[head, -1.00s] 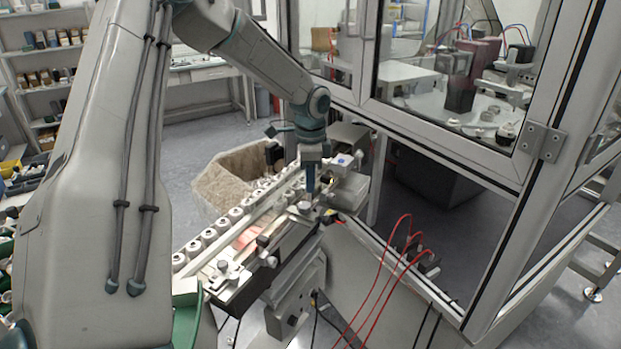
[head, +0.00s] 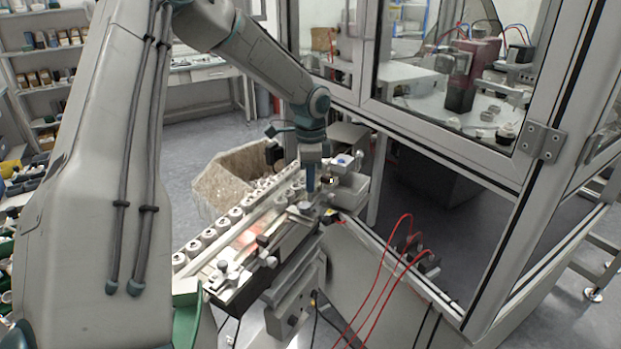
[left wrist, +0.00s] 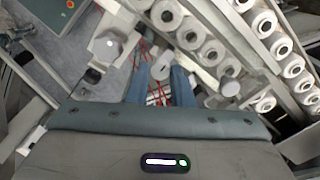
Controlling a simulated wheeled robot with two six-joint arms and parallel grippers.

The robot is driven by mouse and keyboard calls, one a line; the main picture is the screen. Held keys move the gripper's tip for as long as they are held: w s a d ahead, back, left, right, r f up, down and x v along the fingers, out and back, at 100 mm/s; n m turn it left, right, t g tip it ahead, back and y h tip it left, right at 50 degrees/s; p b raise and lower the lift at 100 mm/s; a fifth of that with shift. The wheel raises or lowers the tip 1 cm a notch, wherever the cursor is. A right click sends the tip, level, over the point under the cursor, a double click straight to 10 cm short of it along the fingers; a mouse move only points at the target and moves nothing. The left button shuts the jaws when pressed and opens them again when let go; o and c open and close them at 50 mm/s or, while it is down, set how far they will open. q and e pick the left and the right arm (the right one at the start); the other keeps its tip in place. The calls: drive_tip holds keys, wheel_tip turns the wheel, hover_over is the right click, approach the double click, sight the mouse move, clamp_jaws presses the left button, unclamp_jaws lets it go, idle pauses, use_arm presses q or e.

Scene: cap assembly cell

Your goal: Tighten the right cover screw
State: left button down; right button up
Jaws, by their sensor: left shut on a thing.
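My left gripper (head: 310,192) points straight down at the right end of the feed rail. Its blue fingers are shut on the right cover screw (head: 304,207), whose round grey knob shows at the fingertips. In the left wrist view the two fingers (left wrist: 160,74) stand on either side of the screw head (left wrist: 160,69), which is small and partly hidden there. The cover (head: 250,238) lies along the rail. Whether the screw is fully seated cannot be told. My right gripper is out of view.
A row of white caps (head: 209,236) runs along the rail beside the cover. A cardboard-coloured bin (head: 222,182) stands behind it. The glazed machine frame (head: 450,150) and red hoses (head: 385,265) are close on the right.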

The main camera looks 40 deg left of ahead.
use_arm(q)
drive_tip(key=shift+w+a+r, duration=0.1)
drive_tip(key=shift+w+r, duration=0.05)
drive_tip(key=shift+r, duration=0.1)
drive_tip(key=c, duration=1.4)
unclamp_jaws()
drive_tip(key=shift+o, duration=0.6)
drive_tip(key=shift+f, duration=0.1)
drive_tip(key=shift+r, duration=0.25)
wheel_tip(320, 180, up, 10)
drive_tip(key=b, duration=0.2)
drive_tip(key=shift+r, duration=0.15)
